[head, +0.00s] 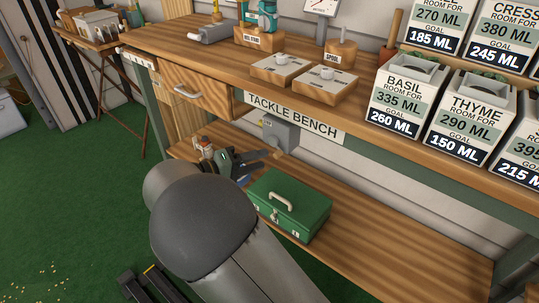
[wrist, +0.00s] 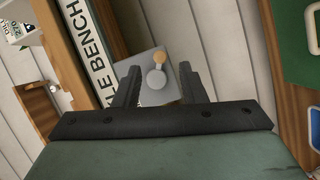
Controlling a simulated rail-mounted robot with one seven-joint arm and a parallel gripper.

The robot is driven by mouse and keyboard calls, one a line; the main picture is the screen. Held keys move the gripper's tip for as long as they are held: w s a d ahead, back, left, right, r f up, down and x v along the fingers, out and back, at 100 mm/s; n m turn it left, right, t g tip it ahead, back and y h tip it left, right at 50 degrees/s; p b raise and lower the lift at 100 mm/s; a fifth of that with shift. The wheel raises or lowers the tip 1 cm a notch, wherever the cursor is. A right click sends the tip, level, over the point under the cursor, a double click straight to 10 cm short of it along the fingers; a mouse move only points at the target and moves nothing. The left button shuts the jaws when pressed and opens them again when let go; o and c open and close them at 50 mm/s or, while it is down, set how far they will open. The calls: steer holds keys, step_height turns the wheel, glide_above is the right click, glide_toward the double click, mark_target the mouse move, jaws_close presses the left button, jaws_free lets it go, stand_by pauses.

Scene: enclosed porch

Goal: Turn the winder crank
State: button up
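A grey box-like fitting (head: 281,132) is on the wall below the bench's sign, partly hidden behind my gripper in the head view. It looks like the winder. In the wrist view it is a grey plate (wrist: 146,62) bearing a pale round hub (wrist: 156,79) and a tan knob (wrist: 159,57), which look like the crank. My gripper (wrist: 160,68) is open and empty, its two dark fingers pointing toward the plate. The knob appears between the fingertips; I cannot tell how far apart in depth. In the head view my gripper (head: 262,157) is under the bench.
A green toolbox (head: 289,208) stands on the lower shelf (head: 370,240), right of my gripper. The bench edge with the TACKLE BENCH sign (head: 295,116) runs above. A drawer (head: 196,88) is at the left. Labelled planters (head: 408,92) and wooden blocks stand on the bench top.

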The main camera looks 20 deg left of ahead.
steer(key=p+v, duration=0.1)
steer(key=v, duration=1.1)
steer(key=shift+s+a+p, duration=0.15)
steer(key=shift+s+p, duration=0.05)
steer(key=shift+p, duration=0.15)
stand_by(0.4)
